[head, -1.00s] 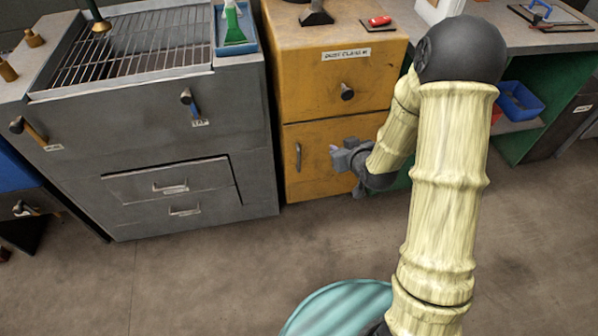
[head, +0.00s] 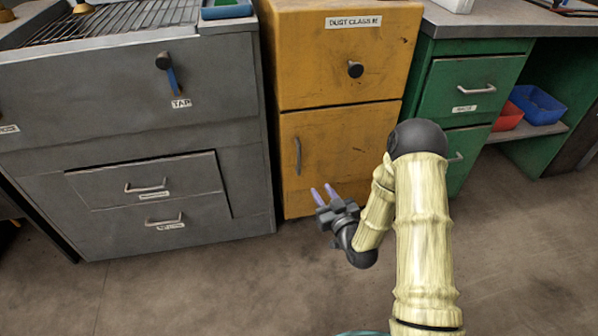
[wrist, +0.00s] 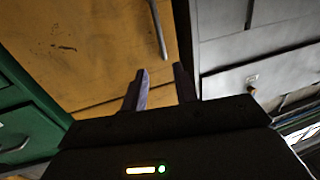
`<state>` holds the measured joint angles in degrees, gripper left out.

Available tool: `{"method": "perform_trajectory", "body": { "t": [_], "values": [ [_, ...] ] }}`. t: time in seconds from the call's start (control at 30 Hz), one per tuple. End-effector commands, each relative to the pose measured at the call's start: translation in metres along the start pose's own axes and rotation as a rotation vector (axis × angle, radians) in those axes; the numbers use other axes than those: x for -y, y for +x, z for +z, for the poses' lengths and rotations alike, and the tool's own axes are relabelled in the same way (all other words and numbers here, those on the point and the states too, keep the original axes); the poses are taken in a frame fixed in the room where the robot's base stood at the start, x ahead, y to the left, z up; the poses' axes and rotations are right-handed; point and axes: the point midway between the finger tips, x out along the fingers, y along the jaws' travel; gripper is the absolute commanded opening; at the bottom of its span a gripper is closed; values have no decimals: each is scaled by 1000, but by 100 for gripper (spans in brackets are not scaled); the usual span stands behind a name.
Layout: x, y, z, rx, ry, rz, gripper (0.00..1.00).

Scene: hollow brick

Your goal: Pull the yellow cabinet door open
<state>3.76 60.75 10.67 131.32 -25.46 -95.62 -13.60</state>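The yellow cabinet (head: 330,60) stands in the middle of the head view. Its lower door (head: 345,140) is closed, with a dark vertical bar handle (head: 298,155) near its left edge. In the wrist view the yellow door (wrist: 90,50) fills the upper left, and its handle (wrist: 158,28) is ahead of the fingers. My gripper (head: 322,193) is in front of the lower part of the door, below and right of the handle. Its two purple-grey fingers (wrist: 160,88) are apart, with nothing between them. It does not touch the handle.
A grey unit with drawers (head: 145,190) stands left of the yellow cabinet. A green cabinet (head: 465,95) with drawers stands to the right. Red (head: 507,117) and blue (head: 540,105) bins sit on a low shelf. The floor in front (head: 230,285) is clear.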

Motion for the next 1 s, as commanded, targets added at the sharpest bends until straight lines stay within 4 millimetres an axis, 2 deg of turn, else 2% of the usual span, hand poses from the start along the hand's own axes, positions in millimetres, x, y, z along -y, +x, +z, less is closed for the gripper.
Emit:
{"method": "perform_trajectory", "body": {
  "t": [0.03,0.4,0.57,0.77,1.0],
  "values": [
    [0,0,8,-9,3,1,29],
    [1,0,5,-16,4,1,29],
    [1,8,6,-19,2,0,29],
    [1,36,7,-20,2,-1,29],
    [1,78,7,-20,1,0,29]
  ]
}}
